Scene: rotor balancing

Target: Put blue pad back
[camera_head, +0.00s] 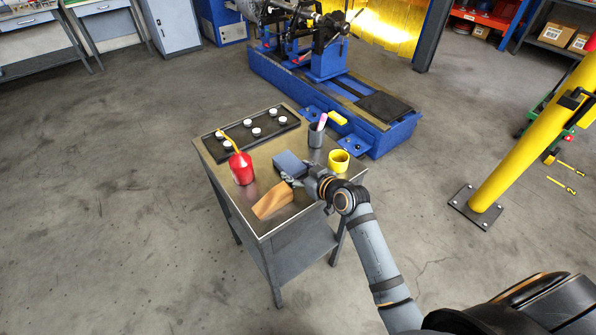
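The blue pad (289,162) is a blue-grey block on the metal top of the small table (222,175), in the middle of the head view. My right gripper (288,180) comes in from the right and sits at the pad's near edge. It looks very close to the pad, but I cannot tell whether it touches it. The fingers are small and seen from above, so their opening is unclear. My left gripper is not in view.
Around the pad stand a red oil can (241,169), an orange-brown block (272,201), a yellow ring (339,160), a dark cup (316,137) with a marker, and a black tray (246,139) with white pieces. The blue machine (350,110) stands behind the table.

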